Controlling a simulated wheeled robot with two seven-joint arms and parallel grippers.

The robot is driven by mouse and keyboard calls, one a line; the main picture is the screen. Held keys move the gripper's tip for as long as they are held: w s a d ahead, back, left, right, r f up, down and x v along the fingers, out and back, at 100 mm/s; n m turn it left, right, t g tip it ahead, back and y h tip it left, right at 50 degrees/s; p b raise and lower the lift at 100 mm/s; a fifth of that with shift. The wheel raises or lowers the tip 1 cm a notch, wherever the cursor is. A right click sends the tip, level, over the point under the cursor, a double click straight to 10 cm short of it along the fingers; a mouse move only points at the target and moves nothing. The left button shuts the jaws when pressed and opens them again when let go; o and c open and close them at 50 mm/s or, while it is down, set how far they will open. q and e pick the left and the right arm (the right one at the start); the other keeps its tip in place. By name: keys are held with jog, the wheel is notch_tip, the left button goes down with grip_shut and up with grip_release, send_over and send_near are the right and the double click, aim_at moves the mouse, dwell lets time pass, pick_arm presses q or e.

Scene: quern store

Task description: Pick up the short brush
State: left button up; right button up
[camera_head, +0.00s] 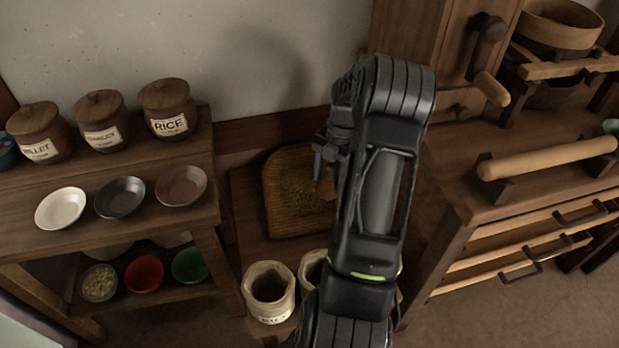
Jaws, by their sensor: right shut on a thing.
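My right arm reaches up through the middle of the view. Its gripper (329,168) points down over a wooden tray (275,212) and is shut on a small reddish-brown thing, which appears to be the short brush (326,189). Only a little of the brush shows; the gripper and arm hide the rest. I cannot tell whether it touches the tray below. The tray holds a spread of greenish-brown grain (297,190). My left gripper is not in view.
At the left, a shelf (120,220) bears lidded jars, one labelled RICE (167,108), and several bowls. Cloth sacks (269,290) stand in front of the tray. At the right is a wooden bench with drawers (520,245) and a roller (548,158).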

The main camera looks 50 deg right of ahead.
jog(key=shift+s+d+r+g+h, duration=0.2)
jog(key=shift+s+d+g+h, duration=0.1)
jog(key=shift+s+d, duration=0.1)
dwell(0.3)
